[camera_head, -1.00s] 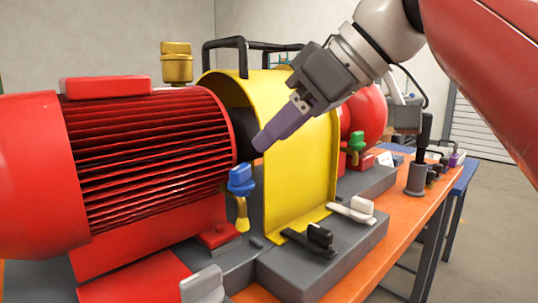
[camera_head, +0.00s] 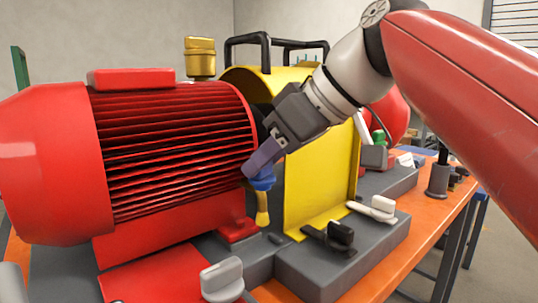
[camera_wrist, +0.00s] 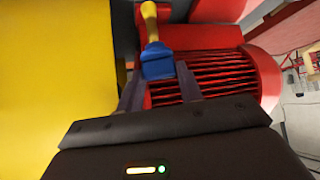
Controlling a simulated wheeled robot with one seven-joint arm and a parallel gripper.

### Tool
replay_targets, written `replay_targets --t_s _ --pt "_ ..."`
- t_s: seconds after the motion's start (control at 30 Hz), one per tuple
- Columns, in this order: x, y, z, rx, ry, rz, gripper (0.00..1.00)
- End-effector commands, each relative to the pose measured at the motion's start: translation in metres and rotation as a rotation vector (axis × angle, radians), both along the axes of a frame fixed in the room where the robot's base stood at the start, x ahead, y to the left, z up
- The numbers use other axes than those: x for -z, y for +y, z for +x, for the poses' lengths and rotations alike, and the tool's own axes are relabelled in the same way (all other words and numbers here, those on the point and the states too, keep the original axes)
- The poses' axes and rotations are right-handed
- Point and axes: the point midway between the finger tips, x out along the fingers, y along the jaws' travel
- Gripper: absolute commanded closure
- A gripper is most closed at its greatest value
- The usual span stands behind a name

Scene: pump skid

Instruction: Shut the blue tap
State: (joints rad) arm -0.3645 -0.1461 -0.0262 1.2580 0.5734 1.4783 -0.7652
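The blue tap (camera_head: 263,181) has a blue handle on a yellow stem (camera_head: 262,208) and stands beside the red motor's right end. In the wrist view the blue handle (camera_wrist: 157,64) shows between my two fingers. My gripper (camera_head: 257,165) is open, with its purple-grey fingertips right at the handle and hiding part of it in the head view.
The finned red motor (camera_head: 175,150) is close on the left and a yellow guard (camera_head: 318,190) close on the right. Black (camera_head: 338,236), white (camera_head: 382,206) and light grey (camera_head: 222,279) handles sit lower on the skid. A brass cap (camera_head: 200,57) and black bars (camera_head: 247,39) rise behind.

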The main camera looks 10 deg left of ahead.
Motion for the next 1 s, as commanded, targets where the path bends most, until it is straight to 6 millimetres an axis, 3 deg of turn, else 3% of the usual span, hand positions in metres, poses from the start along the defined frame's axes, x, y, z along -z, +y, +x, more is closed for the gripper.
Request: replay_targets --t_s 0.2,0.6,0.93,0.97,1.0 --pt "0.0004 0.0001 -0.0009 0.031 0.000 -0.001 0.86" --pt "-0.0002 0.0021 -0.0039 0.350 0.001 -0.001 0.86" --pt "0.0000 0.0018 -0.0037 0.367 0.001 -0.001 0.86" --pt "0.0000 0.0018 -0.0037 0.367 0.001 -0.001 0.61" --pt "0.0001 0.0019 -0.0037 0.367 0.001 -0.001 0.56"
